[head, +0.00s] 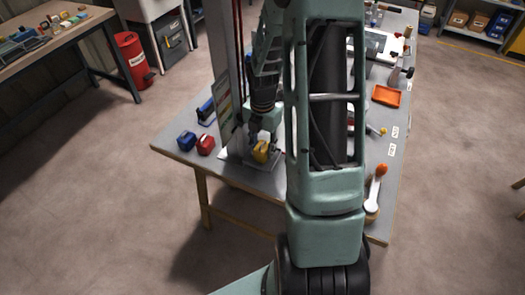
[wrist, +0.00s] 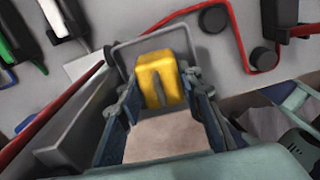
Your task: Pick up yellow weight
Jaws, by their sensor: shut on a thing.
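The yellow weight (head: 261,151) is a small yellow block near the front of the grey table, left of my arm. In the wrist view the yellow weight (wrist: 158,80) sits between the fingers of my gripper (wrist: 160,105), with a grey strip on its near face. My gripper (head: 257,140) comes down on it from above in the head view and is shut on it. A pale plate shows just under or beside the weight; I cannot tell whether the weight touches it. My arm hides part of the table.
A blue weight (head: 186,140) and a red weight (head: 206,144) stand left of the yellow one. An orange tray (head: 386,96) lies to the right. A white-handled tool (head: 373,190) lies near the right edge.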

